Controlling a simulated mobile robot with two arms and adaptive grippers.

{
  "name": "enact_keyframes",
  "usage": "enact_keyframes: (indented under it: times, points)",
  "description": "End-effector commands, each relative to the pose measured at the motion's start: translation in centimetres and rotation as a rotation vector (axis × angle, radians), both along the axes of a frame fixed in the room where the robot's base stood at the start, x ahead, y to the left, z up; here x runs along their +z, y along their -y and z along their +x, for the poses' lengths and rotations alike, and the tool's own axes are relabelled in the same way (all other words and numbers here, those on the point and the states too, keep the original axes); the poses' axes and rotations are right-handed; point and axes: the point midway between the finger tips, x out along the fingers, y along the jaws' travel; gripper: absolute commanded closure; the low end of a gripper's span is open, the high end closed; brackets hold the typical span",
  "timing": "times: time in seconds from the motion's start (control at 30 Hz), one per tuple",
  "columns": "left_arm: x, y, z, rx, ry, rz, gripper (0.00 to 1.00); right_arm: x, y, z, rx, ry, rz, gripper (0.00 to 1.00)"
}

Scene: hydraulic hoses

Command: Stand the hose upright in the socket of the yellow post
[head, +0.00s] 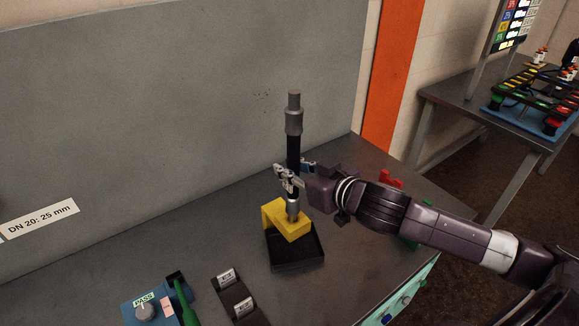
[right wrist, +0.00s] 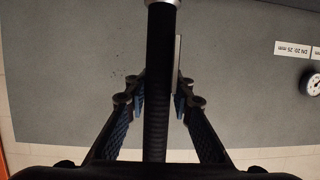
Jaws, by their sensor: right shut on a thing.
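The hose (head: 293,152) is black with grey metal end fittings and stands upright. Its lower fitting meets the top of the yellow post (head: 279,217), which rises from a black square base on the bench. I cannot tell how deep the fitting sits in the socket, which is hidden. My right gripper (head: 289,180) is shut on the hose at its lower half, just above the lower fitting. In the right wrist view the hose (right wrist: 159,85) runs between the two fingers (right wrist: 158,100). My left gripper is not in view.
The grey bench (head: 225,225) carries a blue block marked PASS (head: 147,308), a green-handled tool (head: 185,301) and a black labelled holder (head: 237,298) at the front. A grey panel (head: 180,100) stands behind. Red and green things lie near my right arm.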

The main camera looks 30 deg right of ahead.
Motion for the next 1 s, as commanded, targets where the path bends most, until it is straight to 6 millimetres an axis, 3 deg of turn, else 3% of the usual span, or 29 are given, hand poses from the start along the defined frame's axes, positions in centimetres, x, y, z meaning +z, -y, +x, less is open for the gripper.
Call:
enact_keyframes:
  times: [0.93,0.97,1.0]
  points:
    - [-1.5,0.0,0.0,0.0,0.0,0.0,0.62,-2.1,0.0,0.0,0.0,0.004,0.0,1.0]
    - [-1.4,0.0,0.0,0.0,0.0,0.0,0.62,-2.0,0.0,0.0,0.001,0.004,-0.001,0.76]
    - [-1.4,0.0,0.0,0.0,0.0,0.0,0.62,-2.0,0.0,0.0,0.001,0.004,-0.001,0.72]
